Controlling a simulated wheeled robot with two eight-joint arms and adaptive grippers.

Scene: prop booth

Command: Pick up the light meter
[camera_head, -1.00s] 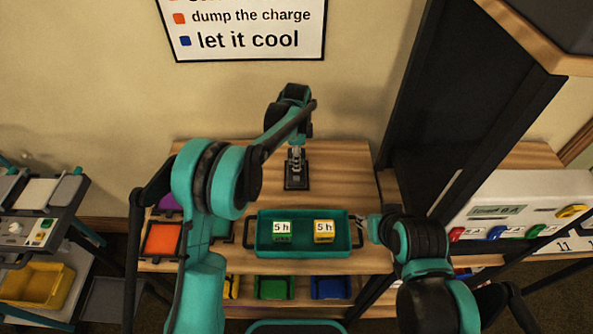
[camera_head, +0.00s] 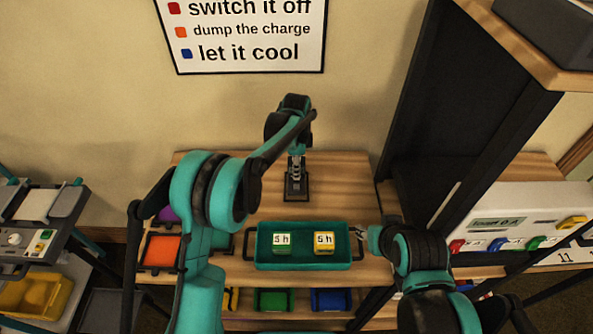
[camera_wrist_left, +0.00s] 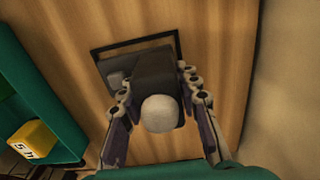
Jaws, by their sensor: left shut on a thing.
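The light meter (camera_wrist_left: 158,82) is a dark block with a white dome at its near end in the left wrist view. A dark rectangular outline (camera_wrist_left: 135,41) shows on the wood around its far end. My left gripper (camera_wrist_left: 162,128) has one finger on each side of the meter and is shut on it. In the head view my left gripper (camera_head: 296,176) points down over the dark outline at the back of the table; the meter is hard to make out there. My right gripper (camera_head: 366,236) is beside the teal tray's right handle, and its jaws are too small to read.
The teal tray (camera_head: 303,266) holds a green-sided and a yellow cube, both marked 5 h. Orange and purple bins stand at the left, several bins below. A dark upright panel (camera_head: 425,130) rises at the right. Bare wood (camera_head: 345,185) lies right of the left gripper.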

